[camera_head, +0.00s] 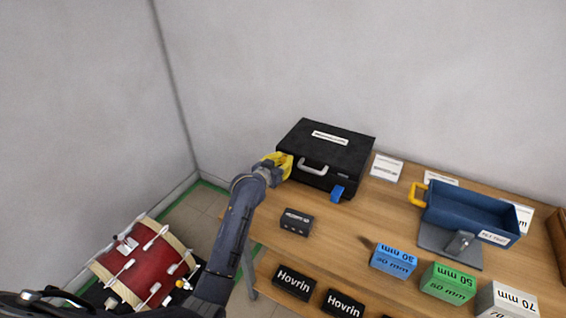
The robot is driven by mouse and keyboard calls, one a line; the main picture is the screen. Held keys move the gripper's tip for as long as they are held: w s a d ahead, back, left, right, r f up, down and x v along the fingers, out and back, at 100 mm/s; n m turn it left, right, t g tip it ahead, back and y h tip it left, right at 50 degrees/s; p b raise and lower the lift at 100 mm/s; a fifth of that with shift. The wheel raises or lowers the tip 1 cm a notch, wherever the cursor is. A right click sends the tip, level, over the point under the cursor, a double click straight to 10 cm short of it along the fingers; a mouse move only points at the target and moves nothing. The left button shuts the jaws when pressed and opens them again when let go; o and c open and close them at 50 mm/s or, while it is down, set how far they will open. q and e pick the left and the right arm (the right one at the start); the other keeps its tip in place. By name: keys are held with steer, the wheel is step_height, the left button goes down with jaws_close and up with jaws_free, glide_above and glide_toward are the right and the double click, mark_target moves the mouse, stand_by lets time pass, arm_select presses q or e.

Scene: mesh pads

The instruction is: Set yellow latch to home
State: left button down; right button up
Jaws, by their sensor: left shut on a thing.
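A black case (345,146) with a white label on its lid and a pale handle on its front stands at the back left of the wooden table. Yellow parts show at the case's left front corner, where the yellow latch (284,161) is; latch and fingers are hard to tell apart at this size. My left gripper (277,170) is at that corner, shut on the latch, and its hand hides part of it. A blue latch (337,193) hangs at the front right of the case. My right gripper is not in view.
A small black box (297,221) sits in front of the case. A blue tray (470,213) with a yellow handle stands at the right. Blue (394,261), green (448,283) and grey (507,300) size blocks line the front. A red drum (143,262) is lower left.

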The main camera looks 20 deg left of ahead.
arm_select(q)
steer(key=shift+w+r, duration=0.1)
steer(key=shift+r, duration=0.15)
steer(key=c, duration=1.6)
jaws_free()
steer(key=o, duration=0.4)
steer(key=shift+f, duration=0.15)
steer(key=shift+o, duration=0.2)
steer(key=v, duration=1.2)
